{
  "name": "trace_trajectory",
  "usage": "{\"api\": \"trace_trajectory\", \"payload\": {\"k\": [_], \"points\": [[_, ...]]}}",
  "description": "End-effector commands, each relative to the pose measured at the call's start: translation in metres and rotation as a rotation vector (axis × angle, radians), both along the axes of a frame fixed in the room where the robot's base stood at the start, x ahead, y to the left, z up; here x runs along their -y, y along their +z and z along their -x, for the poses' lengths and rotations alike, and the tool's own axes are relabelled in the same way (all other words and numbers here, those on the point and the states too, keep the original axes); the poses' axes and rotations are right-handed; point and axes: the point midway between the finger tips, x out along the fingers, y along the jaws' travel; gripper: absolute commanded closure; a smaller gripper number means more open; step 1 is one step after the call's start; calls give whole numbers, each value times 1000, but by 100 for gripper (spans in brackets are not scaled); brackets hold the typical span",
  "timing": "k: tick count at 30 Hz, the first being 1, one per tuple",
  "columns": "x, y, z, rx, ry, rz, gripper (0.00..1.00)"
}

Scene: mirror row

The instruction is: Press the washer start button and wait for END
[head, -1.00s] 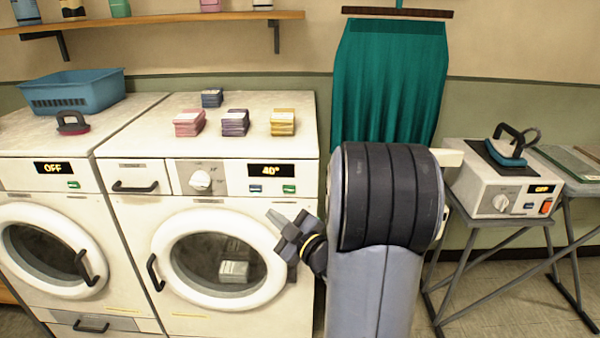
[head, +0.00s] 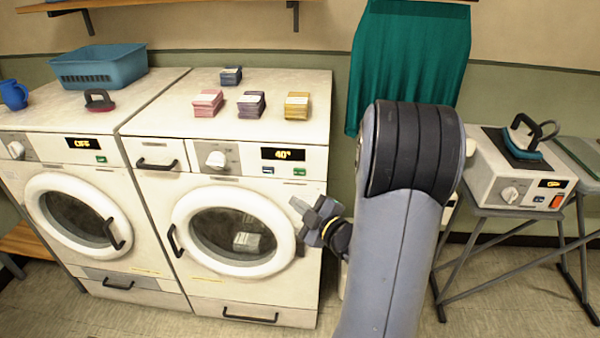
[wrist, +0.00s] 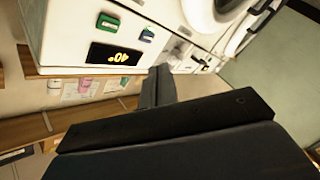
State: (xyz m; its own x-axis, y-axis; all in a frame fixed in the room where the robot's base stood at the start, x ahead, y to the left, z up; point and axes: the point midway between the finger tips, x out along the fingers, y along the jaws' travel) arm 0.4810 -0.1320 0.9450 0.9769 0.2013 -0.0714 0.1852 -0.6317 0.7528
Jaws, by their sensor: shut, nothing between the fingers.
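The washer (head: 255,290) is the right-hand white machine, with its round door closed and a pale bundle (head: 247,243) behind the glass. Its display (head: 283,154) reads 40°, which also shows tilted in the wrist view (wrist: 115,54). A green button (head: 299,171) and a blue button (head: 268,169) sit below the display. In the wrist view the green button (wrist: 108,22) and blue button (wrist: 147,35) lie beyond the fingers. My gripper (head: 299,207) is shut and empty, in front of the door's right edge and below the buttons. It also shows in the wrist view (wrist: 157,72).
The machine on the left (head: 85,150) reads OFF. Stacks of folded cloth (head: 251,104) and a blue basket (head: 98,67) stand on the machine tops. A green cloth (head: 410,60) hangs behind my arm. An iron station (head: 510,180) stands on the right.

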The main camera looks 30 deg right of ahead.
Motion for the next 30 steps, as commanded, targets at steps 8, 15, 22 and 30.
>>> {"api": "trace_trajectory", "payload": {"k": [8,15,22,30], "points": [[18,2,-27,-1,1,-2,100],[36,0,-54,2,1,1,100],[46,0,-68,1,1,0,100],[47,0,-71,1,1,0,100]]}}
